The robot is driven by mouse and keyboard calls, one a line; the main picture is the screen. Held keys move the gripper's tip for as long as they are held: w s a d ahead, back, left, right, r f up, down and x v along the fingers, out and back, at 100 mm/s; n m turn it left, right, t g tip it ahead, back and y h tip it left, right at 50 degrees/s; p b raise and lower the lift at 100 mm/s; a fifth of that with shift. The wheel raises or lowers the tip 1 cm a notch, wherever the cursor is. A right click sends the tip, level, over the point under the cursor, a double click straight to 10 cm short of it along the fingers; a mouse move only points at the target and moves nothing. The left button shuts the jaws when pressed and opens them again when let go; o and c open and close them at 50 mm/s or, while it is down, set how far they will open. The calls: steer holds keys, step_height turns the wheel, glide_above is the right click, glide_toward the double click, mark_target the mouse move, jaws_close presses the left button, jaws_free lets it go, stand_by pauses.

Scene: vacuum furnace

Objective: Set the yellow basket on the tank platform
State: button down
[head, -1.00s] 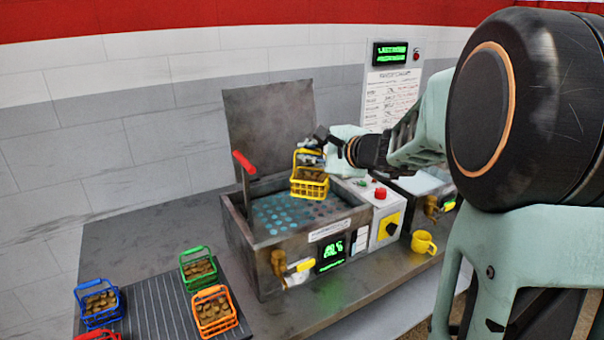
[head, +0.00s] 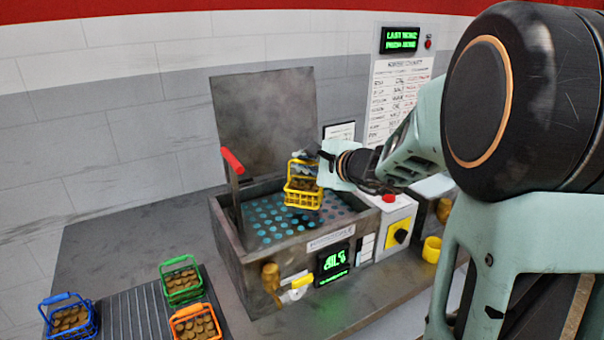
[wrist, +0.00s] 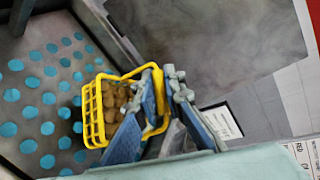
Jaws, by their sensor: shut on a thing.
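The yellow basket (head: 303,193) is full of small brown parts and hangs from my gripper (head: 309,160) over the open tank (head: 232,247). Inside the tank is the platform (head: 262,222), a grey plate with blue-looking round holes. In the wrist view, my gripper (wrist: 168,80) is shut on the handle of the yellow basket (wrist: 96,112). The platform (wrist: 37,127) lies below and left of the basket there. The basket looks slightly tilted in the wrist view. I cannot tell how much gap there is between its bottom and the platform.
The raised lid (head: 265,120) stands behind the tank, and a red-handled lever (head: 232,162) rises at its left. Green (head: 181,280), blue (head: 69,317) and orange (head: 196,323) baskets stand on a ribbed mat at front left. A control box (head: 397,230) and yellow mug (head: 431,250) are at right.

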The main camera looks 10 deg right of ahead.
mark_target(302, 183)
steer(key=f+b, duration=0.1)
steer(key=f, duration=0.2)
steer(key=shift+w+b, duration=0.35)
steer(key=shift+s+d+f, duration=0.1)
steer(key=shift+f+b, duration=0.2)
steer(key=shift+b, duration=0.15)
steer(key=c, duration=2)
jaws_free()
